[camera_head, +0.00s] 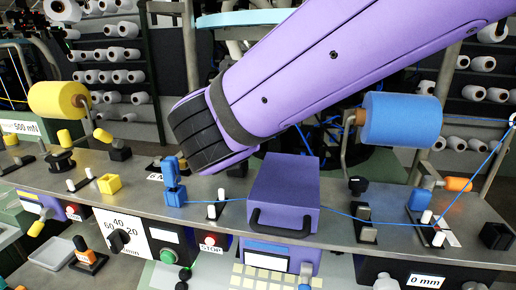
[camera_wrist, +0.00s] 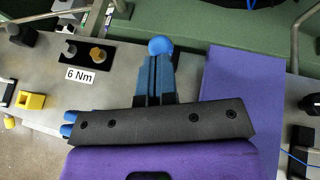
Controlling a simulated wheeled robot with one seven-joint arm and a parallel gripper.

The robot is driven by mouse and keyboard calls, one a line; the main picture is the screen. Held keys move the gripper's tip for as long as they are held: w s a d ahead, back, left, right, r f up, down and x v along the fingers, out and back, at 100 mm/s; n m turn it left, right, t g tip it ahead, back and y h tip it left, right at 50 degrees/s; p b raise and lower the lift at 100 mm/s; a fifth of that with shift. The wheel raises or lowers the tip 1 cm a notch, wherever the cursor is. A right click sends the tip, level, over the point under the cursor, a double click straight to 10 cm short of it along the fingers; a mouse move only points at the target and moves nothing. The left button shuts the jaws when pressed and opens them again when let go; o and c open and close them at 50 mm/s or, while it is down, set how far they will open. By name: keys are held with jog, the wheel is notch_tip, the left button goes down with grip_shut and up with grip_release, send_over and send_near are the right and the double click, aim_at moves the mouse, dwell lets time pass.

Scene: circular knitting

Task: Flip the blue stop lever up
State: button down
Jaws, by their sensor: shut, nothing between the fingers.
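In the wrist view, a round bright blue knob (camera_wrist: 160,46), seemingly the top of the blue stop lever, shows at my fingertips. My gripper (camera_wrist: 156,60) is shut and empty, its two blue-grey fingers side by side just short of the knob or overlapping it; I cannot tell whether they touch. The lever's shaft and base are hidden behind the fingers. In the head view, my dark gripper end hangs over the table, hiding the knob and fingertips.
A purple box (camera_head: 285,190) with a black handle stands right of my gripper. A blue spool (camera_head: 400,120) is at right. A "6 Nm" label (camera_wrist: 80,75) lies left of my fingers.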

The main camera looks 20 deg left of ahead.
jog(key=w+g, duration=0.1)
jog(key=w+r+g, duration=0.1)
jog(key=shift+w+a+r+g+h, duration=0.1)
jog(key=shift+w+r+g+h, duration=0.1)
jog(key=shift+g+h, duration=0.15)
jog(key=shift+w+r, duration=0.15)
jog(key=shift+w, duration=0.15)
dwell(0.6)
